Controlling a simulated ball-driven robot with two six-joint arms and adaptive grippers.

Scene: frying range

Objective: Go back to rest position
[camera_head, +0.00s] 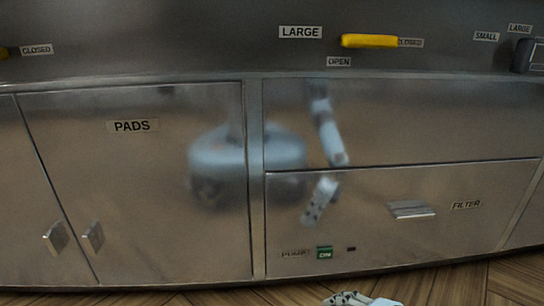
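Part of my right gripper (346,298) shows at the bottom edge, right of centre, low over the wooden floor. Most of it is cut off by the frame, so I cannot tell whether its fingers are open or shut. Nothing held shows in the visible part. My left gripper is not in view. A blurred reflection of my body and one arm shows in the steel front.
A steel range front fills the view. A yellow handle (370,41) lies level, its right end at a CLOSED label. Below are a PADS door (170,190), a FILTER drawer (410,225) and a green pump switch (324,253) reading ON. The visible floor (450,285) is clear.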

